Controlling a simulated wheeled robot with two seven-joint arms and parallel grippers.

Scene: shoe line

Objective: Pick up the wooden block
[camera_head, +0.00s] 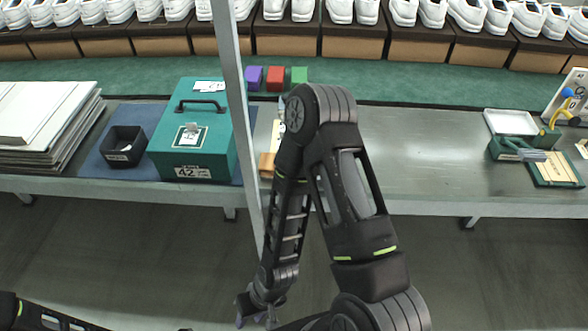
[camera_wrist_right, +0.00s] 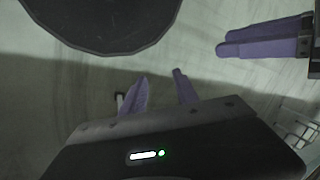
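A tan block (camera_head: 266,165), which looks like the wooden block, sits on the workbench at the middle, partly hidden behind the grey post and my right arm. My right gripper (camera_head: 255,319) hangs low in front of the bench, well away from the block. In the right wrist view my right gripper (camera_wrist_right: 163,82) has its purple fingers apart with only floor between them. Another pair of purple fingers, apparently my left gripper (camera_wrist_right: 222,43), shows at the upper right there. Those fingers look close together and partly overlap, so their opening is unclear.
A green case (camera_head: 215,145) and a black bin (camera_head: 123,148) stand left of the post. Purple, red and green cubes (camera_head: 276,79) sit behind. A stack of boards (camera_head: 45,125) is far left.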

